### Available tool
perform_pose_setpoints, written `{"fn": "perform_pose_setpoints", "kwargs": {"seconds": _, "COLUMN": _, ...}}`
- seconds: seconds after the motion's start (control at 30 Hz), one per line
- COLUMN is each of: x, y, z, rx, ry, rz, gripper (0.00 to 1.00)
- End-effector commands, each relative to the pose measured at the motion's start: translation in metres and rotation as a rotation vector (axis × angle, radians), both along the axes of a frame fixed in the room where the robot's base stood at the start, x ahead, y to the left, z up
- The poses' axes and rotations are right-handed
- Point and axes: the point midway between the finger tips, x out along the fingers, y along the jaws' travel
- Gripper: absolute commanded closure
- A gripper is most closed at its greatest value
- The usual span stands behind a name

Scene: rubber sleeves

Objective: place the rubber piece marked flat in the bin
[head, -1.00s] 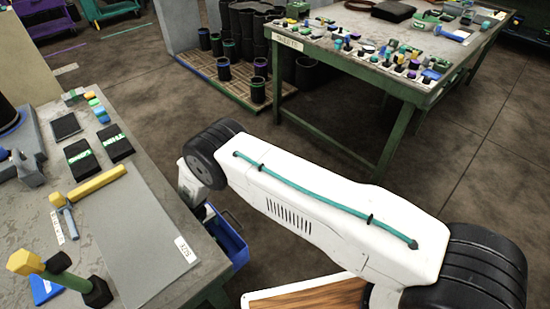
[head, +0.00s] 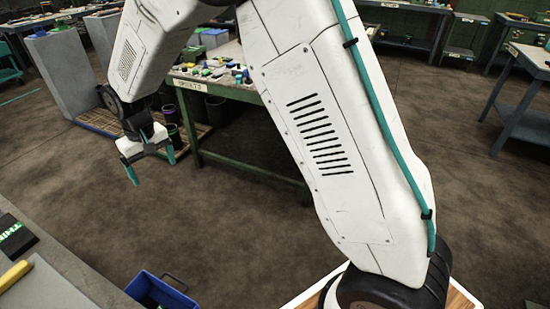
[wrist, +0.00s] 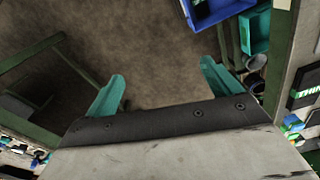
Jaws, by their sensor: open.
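My gripper (head: 151,166) hangs in the air over the open floor in the head view, its teal fingers spread apart. In the wrist view (wrist: 161,72) nothing lies between the fingers. A blue bin (head: 180,297) stands low beside the near bench at the bottom of the head view. A blue bin also shows at the top of the wrist view (wrist: 222,9). A black piece with a green-and-white label (head: 14,238) lies on the near bench, cut off by the left edge. One labelled THIN shows in the wrist view (wrist: 303,92). No piece marked flat is readable now.
The near grey bench (head: 70,282) fills the lower left. A green table (head: 232,92) with many small parts stands behind my arm. A teal container (wrist: 256,34) is beside the blue bin in the wrist view. Bare floor (head: 235,215) lies between bench and table.

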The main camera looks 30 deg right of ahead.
Motion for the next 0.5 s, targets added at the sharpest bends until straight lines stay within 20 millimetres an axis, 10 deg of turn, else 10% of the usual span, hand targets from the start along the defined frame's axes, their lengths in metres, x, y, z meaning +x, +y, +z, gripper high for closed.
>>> {"fn": "perform_pose_setpoints", "kwargs": {"seconds": 0.2, "x": -0.066, "y": -0.081, "z": 0.099, "rx": 0.006, "ry": -0.023, "rz": -0.075, "gripper": 0.10}}
{"fn": "perform_pose_setpoints", "kwargs": {"seconds": 0.5, "x": -0.191, "y": -0.167, "z": 0.172, "rx": 0.007, "ry": -0.043, "rz": -0.174, "gripper": 0.10}}
